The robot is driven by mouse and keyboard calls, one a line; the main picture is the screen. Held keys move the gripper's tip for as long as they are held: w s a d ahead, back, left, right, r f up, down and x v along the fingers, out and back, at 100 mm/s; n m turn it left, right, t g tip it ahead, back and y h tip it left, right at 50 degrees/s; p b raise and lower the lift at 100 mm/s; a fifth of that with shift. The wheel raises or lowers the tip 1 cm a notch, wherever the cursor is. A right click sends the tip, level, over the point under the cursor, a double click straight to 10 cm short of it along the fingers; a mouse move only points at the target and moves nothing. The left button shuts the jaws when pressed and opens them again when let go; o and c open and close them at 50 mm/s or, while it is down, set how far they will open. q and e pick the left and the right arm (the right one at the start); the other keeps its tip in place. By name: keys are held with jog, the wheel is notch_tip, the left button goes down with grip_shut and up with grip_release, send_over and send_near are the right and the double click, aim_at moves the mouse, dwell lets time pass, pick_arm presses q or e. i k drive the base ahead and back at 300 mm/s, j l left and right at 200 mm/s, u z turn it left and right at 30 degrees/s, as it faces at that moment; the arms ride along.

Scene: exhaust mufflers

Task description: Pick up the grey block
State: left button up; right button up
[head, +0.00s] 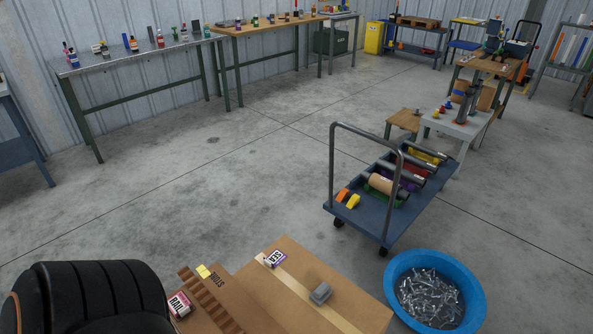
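The grey block (320,293) lies on top of a brown cardboard box (352,291) at the bottom middle of the head view, near the tan tape strip. It looks small and roughly box-shaped. Nothing touches it from above. Neither of my grippers shows in this view.
A small labelled box (274,259) lies on the same cardboard. A blue tub (477,300) of metal parts stands right of it. A blue cart (373,220) with mufflers stands behind. A black chair back (90,290) is at the lower left. The middle floor is clear.

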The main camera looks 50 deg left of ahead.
aim_at(324, 292)
jog(key=i+l+u, duration=0.1)
jog(key=u, duration=0.35)
jog(key=i+l+u, duration=0.2)
jog(key=u, duration=0.3)
jog(key=i+l+u, duration=0.15)
jog(key=u, duration=0.3)
jog(key=l+u, duration=0.5)
jog(key=i+l+u, duration=0.1)
jog(key=u, duration=0.35)
jog(key=l, duration=0.1)
